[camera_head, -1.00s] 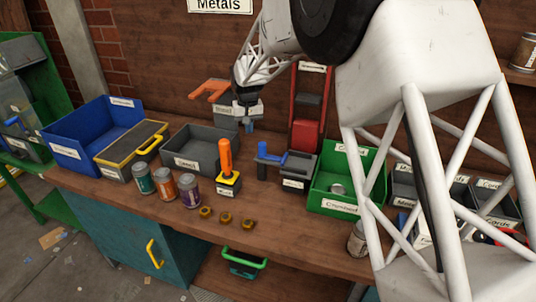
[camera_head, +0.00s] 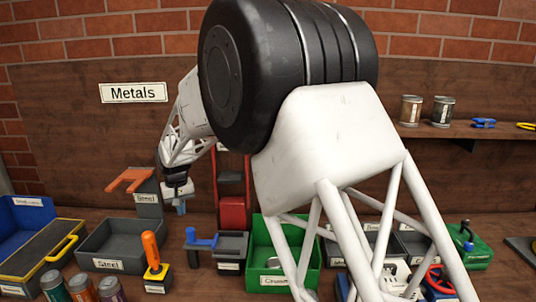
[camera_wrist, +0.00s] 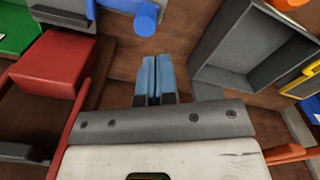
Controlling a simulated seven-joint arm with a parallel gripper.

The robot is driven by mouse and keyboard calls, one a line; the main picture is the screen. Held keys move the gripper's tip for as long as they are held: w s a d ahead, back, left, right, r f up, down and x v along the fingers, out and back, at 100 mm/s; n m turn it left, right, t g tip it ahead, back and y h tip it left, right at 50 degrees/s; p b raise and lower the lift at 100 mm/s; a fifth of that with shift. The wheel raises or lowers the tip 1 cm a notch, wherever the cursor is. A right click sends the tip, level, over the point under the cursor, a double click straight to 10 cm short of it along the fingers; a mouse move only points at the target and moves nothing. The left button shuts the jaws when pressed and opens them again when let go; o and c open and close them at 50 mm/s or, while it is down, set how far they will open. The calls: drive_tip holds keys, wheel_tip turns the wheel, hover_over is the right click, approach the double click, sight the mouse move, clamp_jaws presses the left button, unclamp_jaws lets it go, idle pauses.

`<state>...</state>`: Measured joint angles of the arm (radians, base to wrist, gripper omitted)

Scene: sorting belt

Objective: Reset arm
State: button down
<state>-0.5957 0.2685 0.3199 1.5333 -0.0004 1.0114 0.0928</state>
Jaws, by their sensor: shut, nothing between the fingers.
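My gripper (camera_head: 180,207) hangs over the back of the workbench, with its blue fingers pointing down and empty. In the wrist view the two blue fingers of my gripper (camera_wrist: 154,78) lie side by side and touch. Below and around them are bare wood and the grey bin. My arm is raised and bent, and its white links and black joint cover much of the middle of the head view.
The grey Steel bin (camera_head: 84,254) and an orange-handled lever (camera_head: 152,250) stand near my gripper. A red device (camera_head: 233,213), a blue-handled tool (camera_head: 201,240) and a green bin (camera_head: 262,233) are to the right. A shelf (camera_head: 470,132) holds cans. My arm hides part of the bench.

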drive_tip(key=s+d+r+m, duration=0.1)
drive_tip(key=s+d+r, duration=0.4)
drive_tip(key=d, duration=0.6)
drive_tip(key=s+d+r+m+t, duration=0.1)
drive_tip(key=s+d+r, duration=0.35)
drive_tip(key=d, duration=0.55)
drive_tip(key=s+d+r+m, duration=0.1)
drive_tip(key=s+d+r, duration=0.4)
drive_tip(key=d, duration=0.6)
drive_tip(key=s+d+f+m, duration=0.1)
drive_tip(key=s+d, duration=0.5)
drive_tip(key=s, duration=0.3)
drive_tip(key=s+d+f+m+t, duration=0.1)
drive_tip(key=s+d, duration=0.4)
drive_tip(key=s, duration=0.5)
drive_tip(key=s+d+f+m, duration=0.1)
drive_tip(key=s+d+f, duration=0.1)
drive_tip(key=s+d, duration=0.4)
drive_tip(key=shift+s+d+f, duration=0.3)
drive_tip(key=shift+s+f, duration=0.05)
drive_tip(key=shift+s, duration=1.45)
